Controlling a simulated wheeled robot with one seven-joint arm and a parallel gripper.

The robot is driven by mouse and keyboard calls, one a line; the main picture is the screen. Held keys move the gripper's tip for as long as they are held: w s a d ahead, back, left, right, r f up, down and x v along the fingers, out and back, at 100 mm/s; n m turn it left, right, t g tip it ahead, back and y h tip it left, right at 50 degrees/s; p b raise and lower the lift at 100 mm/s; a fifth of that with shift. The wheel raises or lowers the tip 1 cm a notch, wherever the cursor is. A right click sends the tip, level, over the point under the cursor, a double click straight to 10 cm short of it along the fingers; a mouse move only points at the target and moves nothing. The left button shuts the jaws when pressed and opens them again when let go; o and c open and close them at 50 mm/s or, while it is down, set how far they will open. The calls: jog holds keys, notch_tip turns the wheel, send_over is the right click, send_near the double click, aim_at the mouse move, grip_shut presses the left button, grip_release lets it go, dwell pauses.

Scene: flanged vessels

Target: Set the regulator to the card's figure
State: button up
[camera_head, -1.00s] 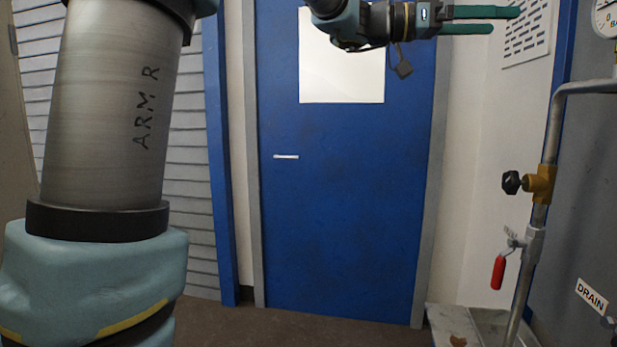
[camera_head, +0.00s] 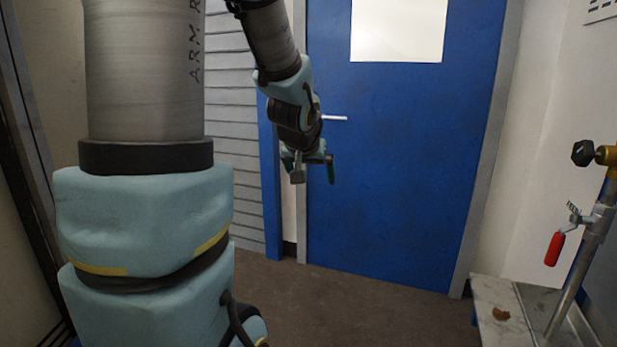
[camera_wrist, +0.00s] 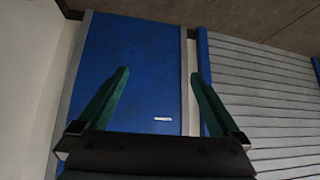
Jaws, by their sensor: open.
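A brass fitting (camera_head: 606,155) with a black knob (camera_head: 583,153) sits on a grey pipe at the right edge of the head view. It may be the regulator; its right side is cut off. No gauge face and no readable card is in view now. My gripper (camera_head: 314,168) hangs low before the blue door, far left of the fitting. In the wrist view my gripper (camera_wrist: 160,74) shows two green fingers spread wide with nothing between them.
The blue door (camera_head: 400,160) has a pale panel (camera_head: 398,28) and a silver handle (camera_head: 335,118). A red-handled valve (camera_head: 555,248) hangs below the brass fitting. A grey bench (camera_head: 494,298) stands at lower right. Brown floor lies clear in the middle.

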jog(key=s+a+f+g, duration=0.3)
jog(key=s+f, duration=0.2)
jog(key=s, duration=0.3)
jog(key=s+a+f+n+g+y, duration=0.1)
jog(key=s+a+f+g, duration=0.2)
jog(key=s, duration=0.5)
notch_tip(320, 180, down, 2)
jog(key=shift+s+a+f+n+y, duration=0.1)
jog(key=shift+s+a+n+y, duration=0.25)
jog(key=shift+a, duration=0.35)
dwell(0.3)
